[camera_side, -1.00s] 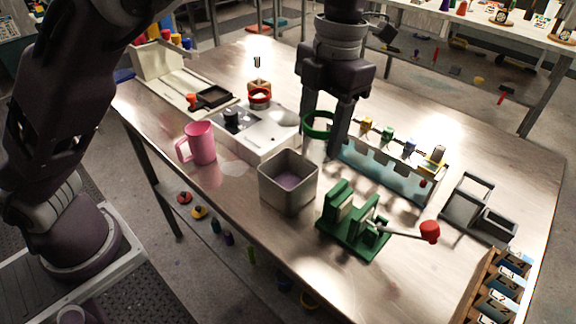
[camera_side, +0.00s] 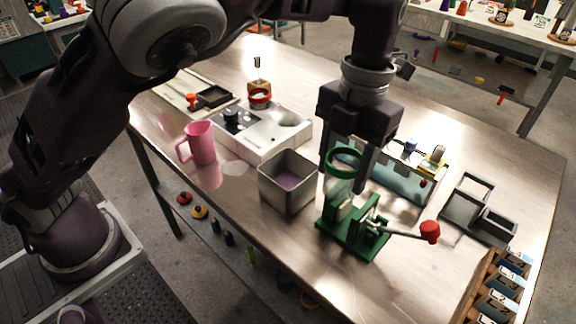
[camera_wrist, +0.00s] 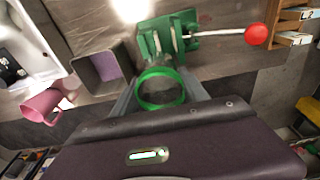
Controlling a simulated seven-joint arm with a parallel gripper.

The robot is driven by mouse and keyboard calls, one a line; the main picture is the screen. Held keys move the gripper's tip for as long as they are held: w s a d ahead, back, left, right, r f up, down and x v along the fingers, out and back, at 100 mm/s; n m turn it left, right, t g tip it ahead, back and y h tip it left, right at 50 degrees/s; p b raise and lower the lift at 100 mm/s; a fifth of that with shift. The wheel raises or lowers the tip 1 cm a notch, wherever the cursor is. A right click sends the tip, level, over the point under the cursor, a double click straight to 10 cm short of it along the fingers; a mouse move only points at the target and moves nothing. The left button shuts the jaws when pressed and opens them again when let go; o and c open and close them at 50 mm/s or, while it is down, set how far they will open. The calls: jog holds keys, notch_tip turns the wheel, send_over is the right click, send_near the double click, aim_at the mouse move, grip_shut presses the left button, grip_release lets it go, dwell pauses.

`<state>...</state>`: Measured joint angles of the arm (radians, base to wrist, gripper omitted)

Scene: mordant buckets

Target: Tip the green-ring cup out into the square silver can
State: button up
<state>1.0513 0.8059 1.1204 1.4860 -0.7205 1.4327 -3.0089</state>
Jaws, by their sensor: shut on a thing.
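The green-ring cup (camera_side: 343,161) is clear-walled with a green band at its rim. My gripper (camera_side: 346,180) is shut on it and holds it in the air, about upright. In the wrist view the green ring (camera_wrist: 161,106) shows between the fingers; the cup's contents cannot be made out. The square silver can (camera_side: 287,191) stands open-topped on the table, left of the cup in the side view, with a purplish inside bottom. It also shows in the wrist view (camera_wrist: 86,73), to the left of the cup. The cup is apart from the can, not over its opening.
A green press (camera_side: 352,232) with a red-knobbed lever (camera_side: 430,232) stands very near, below the cup in the side view. A pink jug (camera_side: 201,143) and a white hotplate unit (camera_side: 262,138) are left of the can. A glass-fronted rack (camera_side: 405,178) stands behind the gripper.

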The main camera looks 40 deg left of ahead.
jog(key=shift+a+f+h, duration=0.25)
jog(key=shift+a+h, duration=0.25)
jog(key=shift+h, duration=0.1)
jog(key=shift+a+f+h, duration=0.2)
jog(key=shift+a+h, duration=0.25)
jog(key=shift+h, duration=0.15)
jog(key=a+h, duration=0.4)
jog(key=h, duration=0.1)
jog(key=shift+a+f+m+h, duration=0.1)
jog(key=shift+a+m+h, duration=0.05)
jog(key=shift+m+h, duration=0.15)
jog(key=shift+a+f+h, duration=0.2)
jog(key=shift+f+h, duration=0.15)
jog(key=shift+h, duration=0.15)
jog(key=shift+a+r+h+p, duration=0.1)
jog(key=shift+r+h+p, duration=0.15)
jog(key=shift+h, duration=0.6)
jog(key=shift+a+r+h+p, duration=0.1)
jog(key=shift+r+h+p, duration=0.15)
jog(key=shift+h, duration=0.6)
dwell(0.7)
jog(key=shift+a+f+h, duration=0.15)
jog(key=shift+f+h, duration=0.35)
jog(key=shift+h, duration=0.4)
dwell(0.4)
jog(key=shift+a+r+m+g+h+p, duration=0.25)
jog(key=shift+a+h+p, duration=0.2)
jog(key=shift+a+h, duration=0.45)
dwell(0.9)
